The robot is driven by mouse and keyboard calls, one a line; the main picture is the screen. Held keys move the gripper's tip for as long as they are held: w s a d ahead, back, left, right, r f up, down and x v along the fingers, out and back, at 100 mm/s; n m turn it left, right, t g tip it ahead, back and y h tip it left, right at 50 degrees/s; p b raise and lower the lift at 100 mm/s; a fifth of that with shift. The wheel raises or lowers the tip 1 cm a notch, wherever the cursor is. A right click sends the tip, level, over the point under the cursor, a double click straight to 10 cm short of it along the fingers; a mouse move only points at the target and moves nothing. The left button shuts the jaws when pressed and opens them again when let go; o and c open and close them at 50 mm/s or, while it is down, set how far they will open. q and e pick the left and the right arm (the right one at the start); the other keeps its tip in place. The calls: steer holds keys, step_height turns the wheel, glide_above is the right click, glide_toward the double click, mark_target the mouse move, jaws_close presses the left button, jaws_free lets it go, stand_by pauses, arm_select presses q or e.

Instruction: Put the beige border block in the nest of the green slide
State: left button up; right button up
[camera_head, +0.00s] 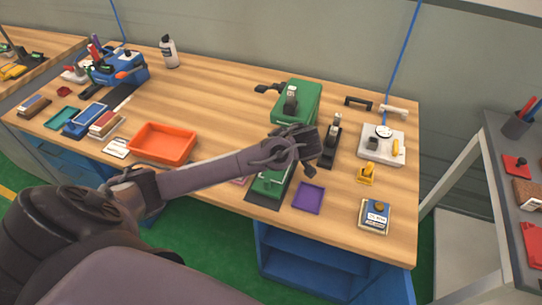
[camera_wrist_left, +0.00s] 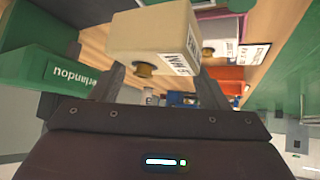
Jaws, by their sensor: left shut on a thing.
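The beige border block (camera_wrist_left: 155,38), with black lettering and a brass knob on its face, sits between the fingertips of my left gripper (camera_wrist_left: 160,78) in the left wrist view. That gripper is shut on it. In the head view my left gripper (camera_head: 305,150) hangs over the right half of the bench, and I cannot make out the block there. The green slide (camera_head: 269,184) lies at the bench's front edge, just below the gripper and partly covered by my arm. Its nest is not clear to see. My right gripper is out of view.
A green machine (camera_head: 297,98) stands behind the gripper, with a black tool (camera_head: 329,145) to its right. A purple tray (camera_head: 308,198) lies right of the slide. An orange tray (camera_head: 162,143) stands left.

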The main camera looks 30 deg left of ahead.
arm_select(q)
step_height(320, 180, down, 5)
steer(key=shift+w+r+p, duration=0.1)
steer(key=shift+p, duration=0.2)
steer(key=shift+f, duration=0.2)
steer(key=o, duration=1.2)
steer(key=shift+r, duration=0.1)
steer(key=b+v, duration=0.2)
steer(key=v, duration=1)
steer(key=shift+d, duration=0.1)
